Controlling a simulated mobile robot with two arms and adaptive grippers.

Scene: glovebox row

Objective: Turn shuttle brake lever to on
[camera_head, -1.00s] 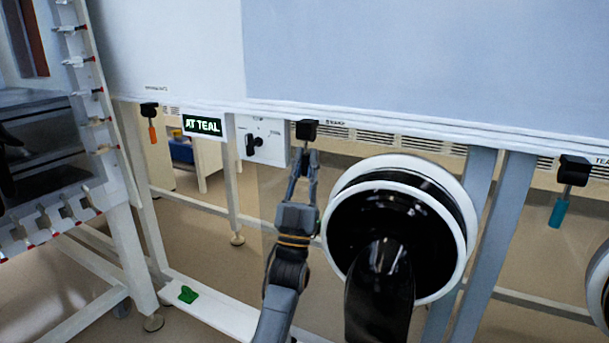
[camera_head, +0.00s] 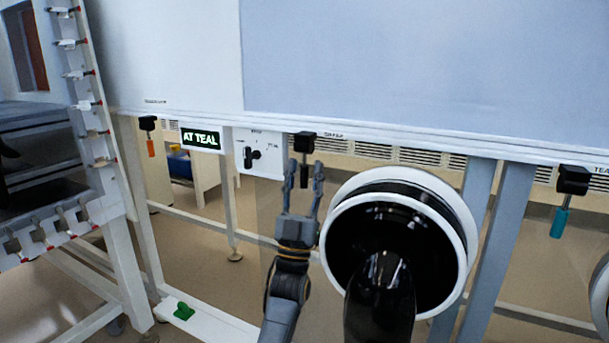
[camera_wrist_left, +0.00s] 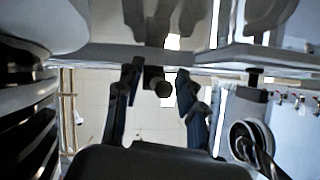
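The brake lever is a black block (camera_head: 305,142) under the bench edge, with a dark stem (camera_head: 304,172) hanging about straight down. The small label to its right is hard to read. My left gripper (camera_head: 304,176) is below it, pointing up, with its fingers spread on either side of the stem. In the left wrist view the fingers (camera_wrist_left: 156,96) stand apart, with the lever's dark round end (camera_wrist_left: 158,86) between them. I see gaps on both sides of it, so the gripper does not hold it. My right gripper is not in view.
A round glove port (camera_head: 455,215) with a black sleeve is close right of my left gripper. A selector knob panel (camera_head: 268,143) and the "AT TEAL" sign (camera_head: 201,139) are left. An orange-handled lever (camera_head: 150,145) and a teal-handled lever (camera_head: 560,220) hang farther out.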

